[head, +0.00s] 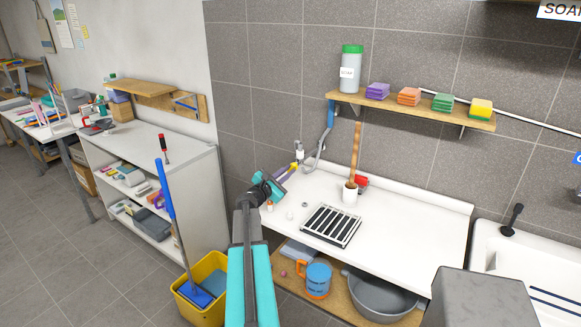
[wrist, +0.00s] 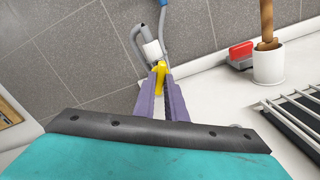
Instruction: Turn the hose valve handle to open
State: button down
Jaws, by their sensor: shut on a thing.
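The hose valve has a small yellow handle (wrist: 160,68) in front of a white fitting (wrist: 152,49) with a grey hose (wrist: 137,38) bending up from it. In the head view the yellow handle (head: 295,165) is small and partly hidden by my gripper, near the grey hose (head: 318,158) at the back left of the white counter. My gripper (wrist: 163,82) has purple fingers shut on the yellow handle. It also shows in the head view (head: 289,171), reaching in from the front. The handle's exact angle is hard to tell.
A wall shelf (head: 415,109) holds sponges and a soap bottle. A yellow bucket (head: 190,293) with a mop stands left of my arm.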

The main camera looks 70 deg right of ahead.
jog(key=shift+n+p, duration=0.6)
jog(key=shift+n, duration=0.3)
jog(key=shift+n+p, duration=2.1)
jog(key=shift+p, duration=0.05)
jog(key=c, duration=1.7)
grip_release()
jog(key=b+v, duration=0.1)
jog(key=v, duration=0.6)
jog(key=shift+b, duration=0.35)
